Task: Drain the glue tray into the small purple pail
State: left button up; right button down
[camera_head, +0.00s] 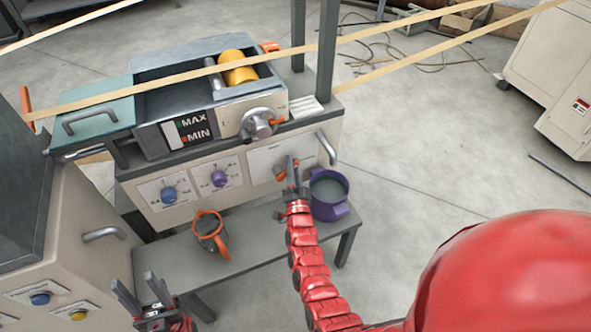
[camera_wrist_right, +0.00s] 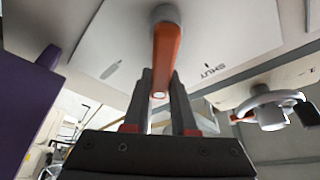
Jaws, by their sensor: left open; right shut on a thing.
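The glue tray (camera_head: 165,107) is a grey trough in the machine, with a MAX/MIN gauge (camera_head: 190,130) on its front and a yellow roller (camera_head: 238,68). The small purple pail (camera_head: 329,205) stands upright on the low bench, below the panel's right part; its inside looks grey. The orange valve lever (camera_wrist_right: 168,50) is on the front panel beside a SHUT label. My right gripper (camera_head: 292,178) is shut on this lever, just left of the pail; its fingers (camera_wrist_right: 161,95) flank the lever's end. My left gripper (camera_head: 143,293) is open and empty, low at the left.
A dark pot with an orange rim and handle (camera_head: 211,235) sits on the grey bench (camera_head: 255,243), left of my right arm. A grey handwheel (camera_head: 258,123) and grab handle (camera_head: 326,148) project from the machine. Tan strips cross above.

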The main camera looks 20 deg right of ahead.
jog(key=n, duration=0.2)
jog(key=a+n+t+y, duration=0.1)
jog(key=shift+a+r+n+b, duration=0.15)
jog(key=shift+r+n+b, duration=0.05)
jog(key=shift+n+b, duration=0.2)
jog(key=n, duration=0.1)
jog(key=n+y, duration=0.1)
jog(key=a+n+y, duration=0.1)
jog(key=shift+r+n+t+b, duration=0.3)
jog(key=shift+n+t+b, duration=0.05)
jog(key=shift+n+t, duration=0.05)
jog(key=shift+s+a+r+n+y+b, duration=0.15)
jog(key=shift+a+n+y, duration=0.15)
jog(key=shift+n+y, duration=0.5)
jog(key=shift+w+a+f+n+y+b, duration=0.15)
jog(key=shift+a+n+y, duration=0.15)
jog(key=shift+n, duration=0.9)
jog(key=shift+s+a+r+n+y+b, duration=0.15)
jog(key=shift+a+n+y, duration=0.3)
jog(key=shift+n, duration=0.55)
jog(key=c, duration=0.8)
grip_release()
jog(key=shift+o, duration=0.4)
jog(key=shift+r, duration=0.15)
jog(key=shift+d, duration=0.1)
jog(key=v, duration=1.7)
jog(key=shift+f, duration=0.45)
